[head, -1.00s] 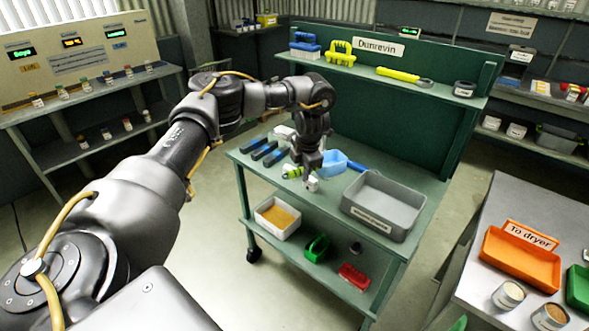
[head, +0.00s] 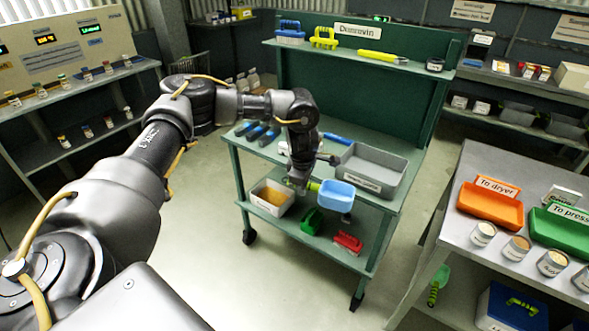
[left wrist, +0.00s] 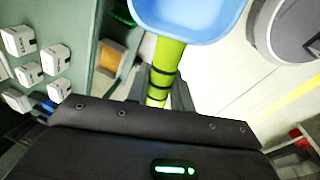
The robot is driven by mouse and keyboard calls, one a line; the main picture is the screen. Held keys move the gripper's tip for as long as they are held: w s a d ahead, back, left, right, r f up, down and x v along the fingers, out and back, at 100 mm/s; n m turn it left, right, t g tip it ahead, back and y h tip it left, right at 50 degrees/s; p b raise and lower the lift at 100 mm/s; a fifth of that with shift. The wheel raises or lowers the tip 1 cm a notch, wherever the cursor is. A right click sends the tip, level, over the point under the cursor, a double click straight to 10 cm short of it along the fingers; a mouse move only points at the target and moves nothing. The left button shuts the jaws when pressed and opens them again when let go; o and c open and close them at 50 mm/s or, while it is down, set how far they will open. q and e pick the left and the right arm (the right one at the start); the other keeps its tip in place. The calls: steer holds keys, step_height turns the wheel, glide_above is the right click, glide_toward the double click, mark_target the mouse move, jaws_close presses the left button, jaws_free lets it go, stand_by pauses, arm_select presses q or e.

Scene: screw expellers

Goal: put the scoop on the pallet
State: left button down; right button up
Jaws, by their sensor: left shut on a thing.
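The scoop has a light blue bowl (head: 337,196) and a yellow-green handle. My left gripper (head: 300,187) is shut on the handle and holds the scoop in the air off the front edge of the green cart's top. In the left wrist view the blue bowl (left wrist: 190,14) shows at the top, with the handle (left wrist: 166,68) with dark bands running down to my gripper. The fingertips are mostly hidden there. My right gripper is not in view. I can make out no pallet in these frames.
The green cart (head: 222,140) carries a grey bin (head: 372,172) and blue-handled tools. Its lower shelf holds a white tray (head: 272,198), a green scoop (head: 312,221) and a red one (head: 348,242). A grey bench with an orange tray (head: 490,205) stands right. Open floor lies between.

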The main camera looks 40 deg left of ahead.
arm_select(q)
steer(key=s+d+f+m+h, duration=0.1)
steer(key=s+d+f+m, duration=0.2)
steer(key=s+d+m, duration=0.2)
steer(key=s+d+f+m+h, duration=0.1)
steer(key=s+d+f+m, duration=0.3)
steer(key=s+d, duration=0.5)
steer(key=s+m, duration=0.1)
steer(key=s, duration=0.4)
steer(key=shift+f+m, duration=0.2)
steer(key=shift+m, duration=0.1)
